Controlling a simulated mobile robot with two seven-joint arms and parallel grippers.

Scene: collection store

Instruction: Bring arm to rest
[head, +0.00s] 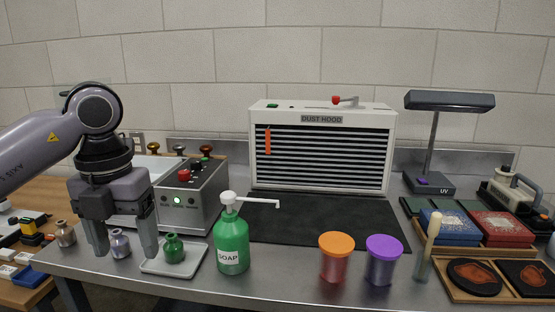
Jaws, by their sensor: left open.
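My left arm comes in from the left, and its gripper (125,250) points down over the left end of the metal bench. Its two fingers are apart. A small lavender bottle (120,244) shows between and behind them; I cannot tell whether the fingers touch it. A green bottle (174,248) on a pale tray (185,265) stands just right of the right finger. A small brownish bottle (65,234) stands left of the gripper. My right gripper does not show.
A green soap pump bottle (232,247), an orange-lidded jar (335,260) and a purple-lidded jar (382,262) stand along the front. A grey control box (190,200) is behind the gripper. The dust hood (322,150) is at the back, with a clear black mat (325,220) before it.

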